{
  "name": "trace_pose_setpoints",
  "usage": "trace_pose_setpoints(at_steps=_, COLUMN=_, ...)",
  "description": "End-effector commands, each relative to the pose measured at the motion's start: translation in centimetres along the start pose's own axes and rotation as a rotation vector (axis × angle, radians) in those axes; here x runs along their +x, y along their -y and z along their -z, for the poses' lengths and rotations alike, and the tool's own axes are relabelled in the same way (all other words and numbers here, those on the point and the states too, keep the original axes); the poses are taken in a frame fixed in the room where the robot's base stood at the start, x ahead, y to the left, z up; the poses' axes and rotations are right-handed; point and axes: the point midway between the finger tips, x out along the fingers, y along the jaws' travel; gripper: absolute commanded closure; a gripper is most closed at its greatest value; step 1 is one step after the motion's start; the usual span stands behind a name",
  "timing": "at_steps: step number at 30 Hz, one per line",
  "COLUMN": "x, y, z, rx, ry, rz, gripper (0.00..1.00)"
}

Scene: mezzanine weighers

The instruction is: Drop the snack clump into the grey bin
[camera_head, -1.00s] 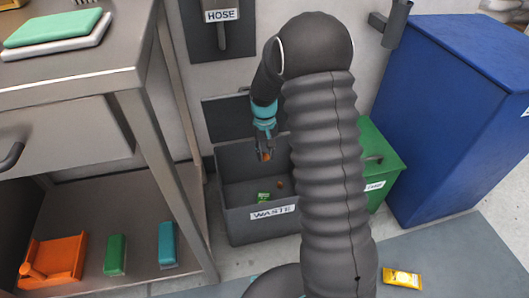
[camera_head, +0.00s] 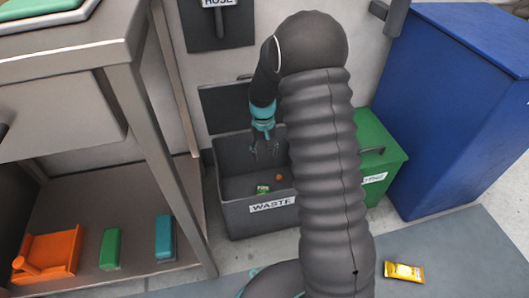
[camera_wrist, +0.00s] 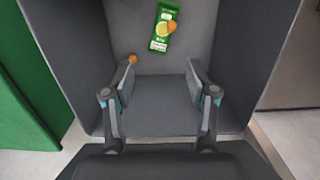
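The grey bin (camera_head: 229,212), labelled WASTE, stands on the floor against the wall with its top open. My gripper (camera_head: 266,152) is over its opening, pointing down. In the wrist view my gripper (camera_wrist: 158,76) has its fingers wide apart, with nothing between them. A small orange piece (camera_head: 279,177) lies inside the bin; it also shows beside the left fingertip in the wrist view (camera_wrist: 132,59). I cannot tell for sure whether this is the snack clump. A green packet (camera_wrist: 160,32) lies on the bin floor, with an orange patch on its edge.
A green bin (camera_head: 382,158) stands right of the grey bin, partly behind my arm. A tall blue container (camera_head: 450,110) is beyond it. A steel table (camera_head: 70,50) is at left, with orange, green and teal items on its lower shelf. A yellow packet (camera_head: 404,272) lies on the floor mat.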

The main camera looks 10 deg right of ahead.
Motion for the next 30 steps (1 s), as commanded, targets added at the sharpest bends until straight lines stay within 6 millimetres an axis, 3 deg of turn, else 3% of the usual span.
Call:
trace_pose_setpoints(at_steps=7, x=-0.8, y=0.0, z=0.0, rx=0.000, ry=-0.001, rz=0.000, gripper=0.43)
trace_pose_setpoints(at_steps=21, x=-7.0, y=0.0, z=0.0, rx=0.000, ry=-0.001, rz=0.000, gripper=0.43)
trace_pose_setpoints(at_steps=30, x=-7.5, y=0.0, z=0.0, rx=0.000, ry=0.000, rz=0.000, gripper=0.43)
